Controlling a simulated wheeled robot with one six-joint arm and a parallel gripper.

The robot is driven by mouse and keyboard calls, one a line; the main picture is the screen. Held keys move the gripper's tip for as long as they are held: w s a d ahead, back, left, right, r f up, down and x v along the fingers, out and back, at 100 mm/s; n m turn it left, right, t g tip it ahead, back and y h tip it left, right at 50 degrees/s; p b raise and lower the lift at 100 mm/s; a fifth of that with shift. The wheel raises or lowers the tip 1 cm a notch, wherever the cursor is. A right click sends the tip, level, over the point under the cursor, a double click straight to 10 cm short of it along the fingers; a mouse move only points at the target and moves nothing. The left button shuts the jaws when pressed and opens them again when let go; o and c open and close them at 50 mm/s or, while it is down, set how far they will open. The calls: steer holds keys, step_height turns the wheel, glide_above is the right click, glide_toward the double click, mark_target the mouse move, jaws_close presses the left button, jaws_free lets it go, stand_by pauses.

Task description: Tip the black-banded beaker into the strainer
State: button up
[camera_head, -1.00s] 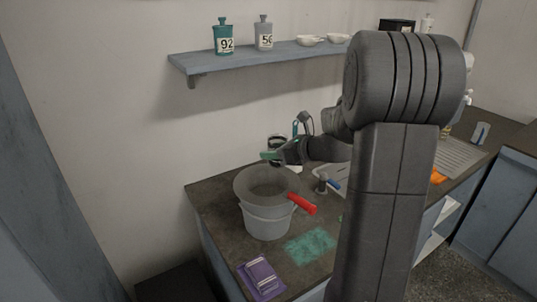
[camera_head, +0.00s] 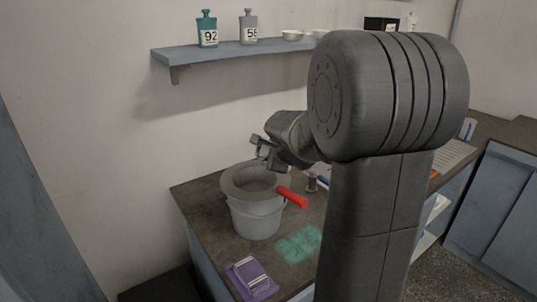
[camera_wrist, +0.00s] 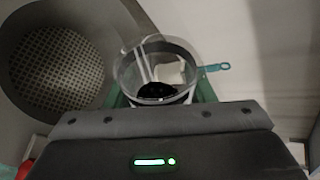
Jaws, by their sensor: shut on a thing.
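The strainer (camera_head: 238,187), with a red handle (camera_head: 292,197), rests on top of a grey bucket (camera_head: 256,217). In the wrist view its perforated bottom (camera_wrist: 60,62) shows at the left. My gripper (camera_head: 262,152) is above the strainer's far rim. In the wrist view the clear beaker (camera_wrist: 128,72) is between my gripper's green fingers (camera_wrist: 160,98), which are shut on it. Something black (camera_wrist: 158,91) shows at the beaker's lower part; I cannot tell band from contents. The beaker is not clearly visible in the head view.
A teal handle with a ring end (camera_wrist: 215,68) shows beside the beaker. A purple item (camera_head: 251,279) and a teal mat (camera_head: 298,244) lie on the counter near the bucket. A wall shelf (camera_head: 225,52) holds bottles labelled 92 (camera_head: 208,30) and 56 (camera_head: 249,28).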

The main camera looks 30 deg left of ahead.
steer(key=shift+s+f+n+t+h+p, duration=0.15)
steer(key=shift+n+t+h+p, duration=0.15)
steer(key=shift+n+t+p, duration=0.5)
steer(key=shift+s+a+f+n+t, duration=0.15)
steer(key=shift+f+n+t, duration=0.1)
steer(key=shift+n+t, duration=0.5)
steer(key=shift+s+a+r+n+t+h, duration=0.1)
steer(key=shift+s+n+t+h, duration=0.05)
steer(key=shift+n+t, duration=0.35)
steer(key=shift+s+a+r+n+t+h, duration=0.1)
steer(key=shift+n+t+h, duration=0.05)
steer(key=shift+n+t, duration=0.25)
steer(key=shift+s+r+n+t, duration=0.25)
steer(key=shift+n+t, duration=0.2)
steer(key=shift+n, duration=0.3)
steer(key=shift+w+r, duration=0.1)
steer(key=shift+w+d+m+g, duration=0.15)
steer(key=shift+w+m+g, duration=0.05)
steer(key=shift+m+g, duration=0.3)
steer(key=shift+w+d+m+g, duration=0.1)
steer(key=shift+w+m+g, duration=0.1)
steer(key=shift+m+g, duration=0.3)
steer(key=shift+f+m, duration=0.3)
steer(key=shift+m, duration=0.1)
steer(key=shift+w, duration=0.1)
